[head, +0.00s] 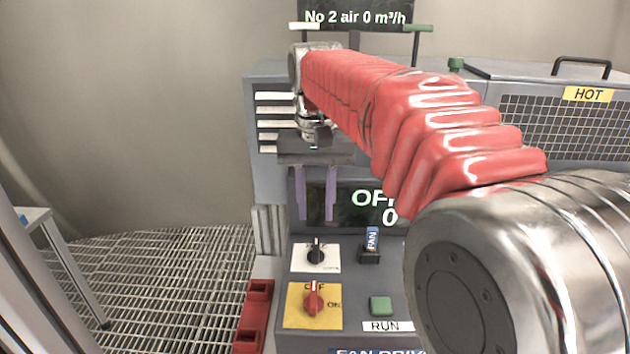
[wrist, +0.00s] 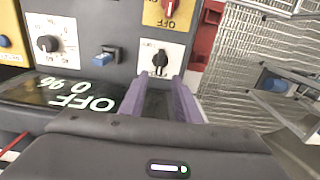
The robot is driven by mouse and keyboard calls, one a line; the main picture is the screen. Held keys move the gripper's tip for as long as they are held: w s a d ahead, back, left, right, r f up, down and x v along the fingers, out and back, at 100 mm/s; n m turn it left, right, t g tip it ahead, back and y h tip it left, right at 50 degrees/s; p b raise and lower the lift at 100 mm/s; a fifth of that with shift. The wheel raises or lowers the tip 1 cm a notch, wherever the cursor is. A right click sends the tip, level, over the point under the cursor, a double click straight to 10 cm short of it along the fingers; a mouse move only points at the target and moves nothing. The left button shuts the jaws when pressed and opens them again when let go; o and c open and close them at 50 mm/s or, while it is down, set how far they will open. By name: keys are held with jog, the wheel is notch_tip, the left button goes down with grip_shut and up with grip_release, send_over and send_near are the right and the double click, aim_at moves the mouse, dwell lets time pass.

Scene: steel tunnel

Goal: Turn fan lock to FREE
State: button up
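A black knob (head: 316,255) on a white plate is on the sloped panel; its small lettering is too small to read, so I cannot confirm it is the fan lock. In the wrist view the knob (wrist: 160,62) lies just beyond the fingertips, in line with the gap. My gripper (head: 315,212) has two purple fingers, apart and empty, pointing down above the knob without touching it. The fingers also show in the wrist view (wrist: 160,82).
A red knob (head: 313,299) on a yellow OFF/ON plate is below the black knob. A green RUN button (head: 380,306) is to its right. A dark display (head: 340,206) behind the fingers reads OFF and 0. A grated floor (head: 170,275) lies left.

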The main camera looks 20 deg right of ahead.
jog(key=shift+r, duration=2.7)
